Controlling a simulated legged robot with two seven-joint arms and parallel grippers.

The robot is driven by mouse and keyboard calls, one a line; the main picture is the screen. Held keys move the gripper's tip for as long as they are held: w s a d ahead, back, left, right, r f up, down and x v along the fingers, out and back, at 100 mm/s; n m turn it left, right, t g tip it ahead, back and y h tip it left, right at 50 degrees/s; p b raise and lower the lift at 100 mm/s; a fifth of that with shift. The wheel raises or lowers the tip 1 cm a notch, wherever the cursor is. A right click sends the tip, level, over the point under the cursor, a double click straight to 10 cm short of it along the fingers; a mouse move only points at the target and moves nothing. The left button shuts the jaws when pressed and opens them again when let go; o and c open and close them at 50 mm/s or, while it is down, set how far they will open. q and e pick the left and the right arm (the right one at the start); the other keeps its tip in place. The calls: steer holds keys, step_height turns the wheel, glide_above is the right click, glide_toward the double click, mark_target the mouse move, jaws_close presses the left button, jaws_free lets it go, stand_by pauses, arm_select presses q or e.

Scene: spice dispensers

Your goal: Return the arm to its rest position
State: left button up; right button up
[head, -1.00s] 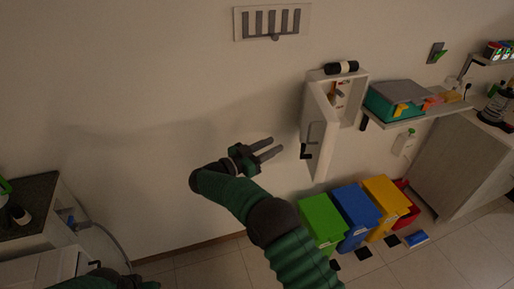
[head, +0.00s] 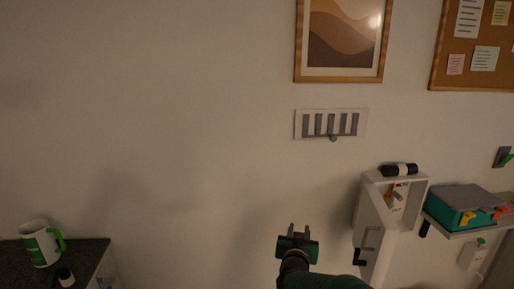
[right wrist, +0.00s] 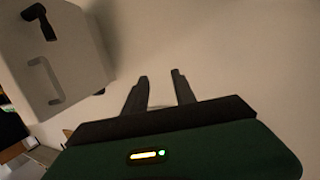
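My right gripper (head: 298,232) is at the bottom centre of the head view, fingers pointing up, in front of the bare wall. In the right wrist view its two fingers (right wrist: 160,82) stand apart with nothing between them, so it is open and empty. The white wall cabinet (head: 375,225) is to its right in the head view, its door standing open, clear of the gripper. The door with its handle also shows at the upper left of the right wrist view (right wrist: 55,55). My left gripper is not in view.
A black-and-white cylinder (head: 399,170) lies on top of the cabinet. A shelf with a teal box (head: 459,207) is right of it. A slotted grey panel (head: 331,124) hangs above. A white mug (head: 40,243) stands on a dark counter (head: 84,258) at left. The wall between is clear.

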steer(key=s+d+f+n+g+y, duration=0.1)
steer(key=s+f+g, duration=0.3)
steer(key=s, duration=0.9)
steer(key=s+d+f+n+g+y, duration=0.1)
steer(key=s+d+f+g, duration=0.2)
steer(key=s+f, duration=0.4)
steer(key=s+d+f+n+g+y, duration=0.1)
steer(key=s+f+g, duration=0.4)
steer(key=s, duration=1.4)
steer(key=shift+d+f+g+y, duration=0.25)
steer(key=shift+d+g+y, duration=0.05)
steer(key=shift+d+g, duration=0.15)
